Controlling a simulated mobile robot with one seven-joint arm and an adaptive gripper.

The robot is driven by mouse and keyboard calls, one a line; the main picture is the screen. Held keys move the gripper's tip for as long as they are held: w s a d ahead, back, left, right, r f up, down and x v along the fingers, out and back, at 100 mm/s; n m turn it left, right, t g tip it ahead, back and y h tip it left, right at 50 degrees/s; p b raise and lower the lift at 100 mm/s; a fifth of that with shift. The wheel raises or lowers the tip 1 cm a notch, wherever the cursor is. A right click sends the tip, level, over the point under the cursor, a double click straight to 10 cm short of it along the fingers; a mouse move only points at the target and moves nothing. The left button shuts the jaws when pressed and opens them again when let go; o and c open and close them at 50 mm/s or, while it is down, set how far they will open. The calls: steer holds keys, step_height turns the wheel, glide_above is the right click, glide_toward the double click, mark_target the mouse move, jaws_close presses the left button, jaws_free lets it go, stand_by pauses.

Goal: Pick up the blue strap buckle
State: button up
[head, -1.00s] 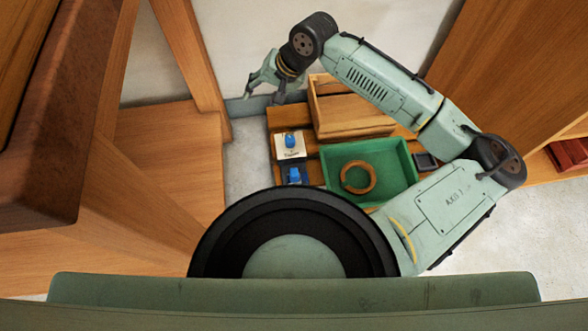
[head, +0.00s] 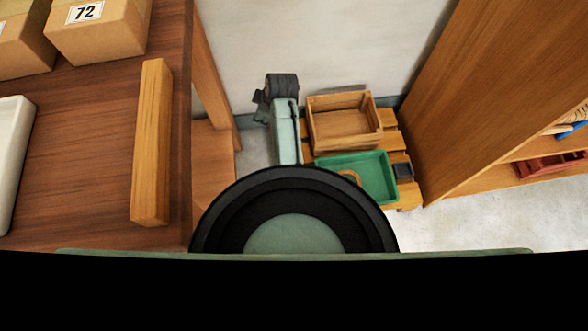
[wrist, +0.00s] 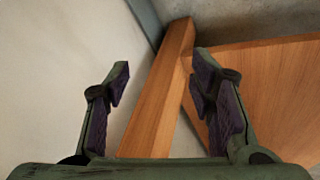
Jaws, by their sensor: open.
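No blue strap buckle shows in either current view. The part of the low wooden bench (head: 397,140) left of the green tray (head: 378,180) is hidden behind my arm and round black base part in the head view. My gripper (wrist: 163,76) is open and empty in the wrist view, with dark purple pads apart. Between and beyond its fingers are a wooden post (wrist: 158,100), a pale wall and a wooden panel. In the head view my arm's end is near the wall, left of the wooden crate, and its fingers are not clear.
The wooden crate (head: 345,125) stands at the back of the bench. A table with cardboard boxes (head: 97,30) is left; a wooden shelf (head: 490,100) is right.

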steer(key=s+d+f+n+g+h+p, duration=0.1)
steer(key=s+d+f, duration=0.2)
steer(key=s+f, duration=0.2)
steer(key=s+d+f+n+g+h, duration=0.1)
steer(key=s+d+f+n, duration=0.1)
steer(key=s+f, duration=0.3)
steer(key=s+d+f+n+g+h+p, duration=0.1)
steer(key=s+d+f+g, duration=0.1)
steer(key=s+d+f, duration=0.3)
steer(key=shift+s+n+p, duration=0.3)
steer(key=shift+s+p, duration=0.05)
steer(key=shift+s, duration=0.3)
steer(key=shift+w+a+f, duration=0.1)
steer(key=shift+f, duration=1.35)
steer(key=shift+w+a+f, duration=0.1)
steer(key=shift+f, duration=1.3)
steer(key=shift+c, duration=0.5)
jaws_close()
